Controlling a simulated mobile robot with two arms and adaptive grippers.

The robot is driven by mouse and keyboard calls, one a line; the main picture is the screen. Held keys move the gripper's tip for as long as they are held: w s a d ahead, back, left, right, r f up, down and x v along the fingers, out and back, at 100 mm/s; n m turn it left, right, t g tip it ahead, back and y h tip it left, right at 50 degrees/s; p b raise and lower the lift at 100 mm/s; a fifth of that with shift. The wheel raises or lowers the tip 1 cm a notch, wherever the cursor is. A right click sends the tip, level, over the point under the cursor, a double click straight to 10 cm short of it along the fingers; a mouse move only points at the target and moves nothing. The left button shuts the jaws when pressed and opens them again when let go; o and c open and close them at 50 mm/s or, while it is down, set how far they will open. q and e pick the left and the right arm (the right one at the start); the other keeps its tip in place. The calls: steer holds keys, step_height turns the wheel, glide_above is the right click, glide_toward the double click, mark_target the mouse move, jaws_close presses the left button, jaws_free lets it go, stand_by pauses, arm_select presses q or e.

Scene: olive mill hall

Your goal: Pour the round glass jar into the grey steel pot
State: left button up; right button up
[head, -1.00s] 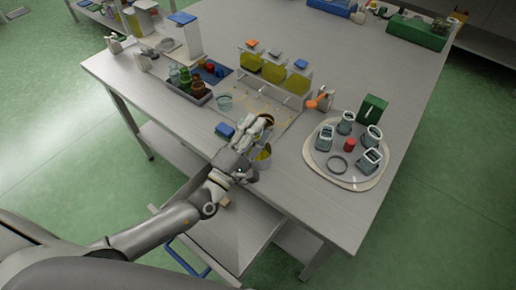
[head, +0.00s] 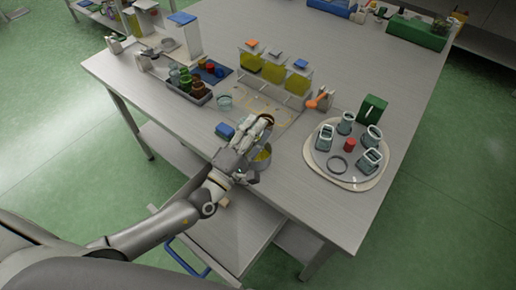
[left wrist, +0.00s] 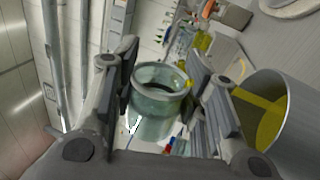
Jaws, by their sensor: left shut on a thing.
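The round glass jar (left wrist: 158,112) is pale greenish glass and sits between the fingers of my left gripper (left wrist: 165,85) in the left wrist view. The gripper is shut on it. The jar looks strongly tilted compared with the pot. In the head view my left gripper (head: 262,128) is above and beside the pot and hides much of the jar. The grey steel pot (head: 263,165) stands near the front table edge, partly behind the gripper, with yellow inside. In the left wrist view the pot (left wrist: 300,95) is at the right, close to the fingers. My right gripper is not in view.
A round tray (head: 315,168) with several glasses and a red item is to the right. Several yellow-filled dispensers (head: 274,72) and a dark crate (head: 198,98) stand behind. The table's far middle is clear.

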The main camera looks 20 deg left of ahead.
arm_select(q)
steer(key=shift+d+m+h, duration=0.15)
steer(key=shift+m+h, duration=0.25)
steer(key=shift+m, duration=0.5)
stand_by(0.8)
